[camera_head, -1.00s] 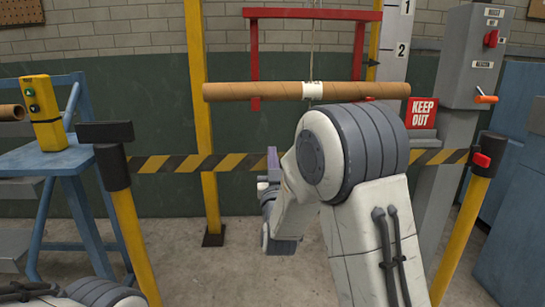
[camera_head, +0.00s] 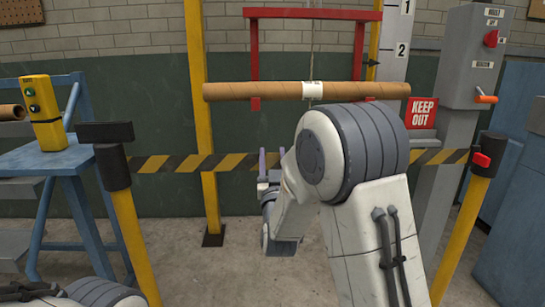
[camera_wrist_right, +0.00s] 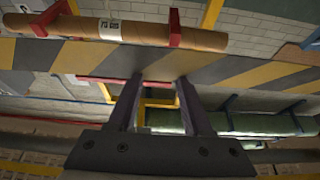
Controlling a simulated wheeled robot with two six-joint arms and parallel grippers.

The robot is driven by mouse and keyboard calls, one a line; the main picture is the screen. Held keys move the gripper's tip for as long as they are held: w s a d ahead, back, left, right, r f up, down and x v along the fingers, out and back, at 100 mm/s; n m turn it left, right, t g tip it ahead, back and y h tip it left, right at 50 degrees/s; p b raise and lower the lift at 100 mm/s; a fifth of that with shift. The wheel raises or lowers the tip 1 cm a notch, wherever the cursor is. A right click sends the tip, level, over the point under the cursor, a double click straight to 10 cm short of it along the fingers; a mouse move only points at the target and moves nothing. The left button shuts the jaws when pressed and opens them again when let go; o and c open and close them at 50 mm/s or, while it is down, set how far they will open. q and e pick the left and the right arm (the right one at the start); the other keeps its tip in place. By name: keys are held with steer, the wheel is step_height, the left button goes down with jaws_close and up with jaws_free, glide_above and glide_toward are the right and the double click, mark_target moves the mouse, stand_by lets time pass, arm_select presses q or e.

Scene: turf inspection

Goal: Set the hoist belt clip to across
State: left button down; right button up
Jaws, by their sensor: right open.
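A black-and-yellow striped belt (camera_head: 190,162) runs straight across between two yellow posts. Its left end meets the black head (camera_head: 113,168) of the left post, and its right end reaches the right post (camera_head: 462,215), which has a red piece (camera_head: 481,160) at its top. I cannot tell which piece is the belt clip. My right gripper (camera_head: 270,157) is open and empty near the belt's middle, partly hidden by my forearm. In the right wrist view its two fingers (camera_wrist_right: 155,82) stand apart with the belt (camera_wrist_right: 225,72) beyond their tips. My left gripper is out of view.
A cardboard tube (camera_head: 250,91) hangs above the belt before a red frame (camera_head: 308,13). A yellow button box (camera_head: 44,115) stands on a blue stand (camera_head: 50,165) at left. A grey control box (camera_head: 470,60) and a KEEP OUT sign (camera_head: 422,112) are at right.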

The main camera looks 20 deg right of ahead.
steer(key=b+v, duration=1)
steer(key=b, duration=0.1)
steer(key=shift+s, duration=0.1)
